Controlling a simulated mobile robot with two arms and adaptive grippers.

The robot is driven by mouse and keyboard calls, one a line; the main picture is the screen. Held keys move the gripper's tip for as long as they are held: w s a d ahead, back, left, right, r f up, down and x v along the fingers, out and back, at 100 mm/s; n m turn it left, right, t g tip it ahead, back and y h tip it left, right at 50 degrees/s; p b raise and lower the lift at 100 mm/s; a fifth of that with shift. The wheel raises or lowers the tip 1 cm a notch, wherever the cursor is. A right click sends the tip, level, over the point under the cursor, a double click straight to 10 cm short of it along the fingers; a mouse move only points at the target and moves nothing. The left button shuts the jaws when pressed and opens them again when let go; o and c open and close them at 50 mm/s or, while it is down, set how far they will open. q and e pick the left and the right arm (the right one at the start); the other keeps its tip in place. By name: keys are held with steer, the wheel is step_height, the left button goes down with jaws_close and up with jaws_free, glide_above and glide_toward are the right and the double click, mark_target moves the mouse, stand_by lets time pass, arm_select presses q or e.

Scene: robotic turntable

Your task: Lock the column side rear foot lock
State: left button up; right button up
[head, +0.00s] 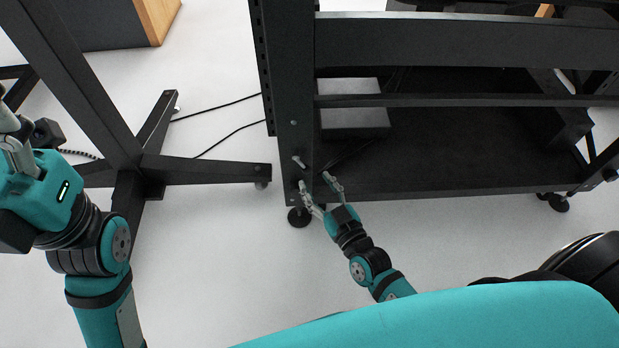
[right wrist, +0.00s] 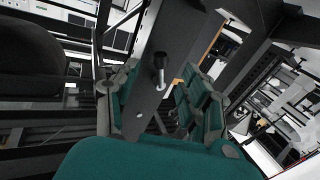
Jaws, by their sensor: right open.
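A small silver pin with a dark end (head: 299,162) sits on the rack's front corner post (head: 284,90); I cannot tell if it is the foot lock or what position it is in. It appears to be the pin with a black knob in the right wrist view (right wrist: 158,70). My right gripper (head: 316,184) is open at the bottom of this post, just below the pin. In its wrist view the open fingers (right wrist: 160,103) stand either side of the post, apart from the pin. My left gripper (head: 14,145) is at the left edge, with its fingertips partly cut off.
A round black foot (head: 299,218) stands under the post. A black stand with spread legs (head: 205,172) is on the left. A grey box (head: 352,120) sits on the rack's lower shelf (head: 450,165). Cables cross the floor. White floor in front is open.

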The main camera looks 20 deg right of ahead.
mark_target(308, 172)
steer(key=shift+w+a+b, duration=0.2)
steer(key=shift+w+b, duration=0.1)
steer(key=shift+w, duration=0.75)
steer(key=shift+w+a+b, duration=0.15)
steer(key=shift+w+b, duration=0.1)
steer(key=shift+w, duration=0.75)
steer(key=shift+c, duration=0.4)
jaws_close()
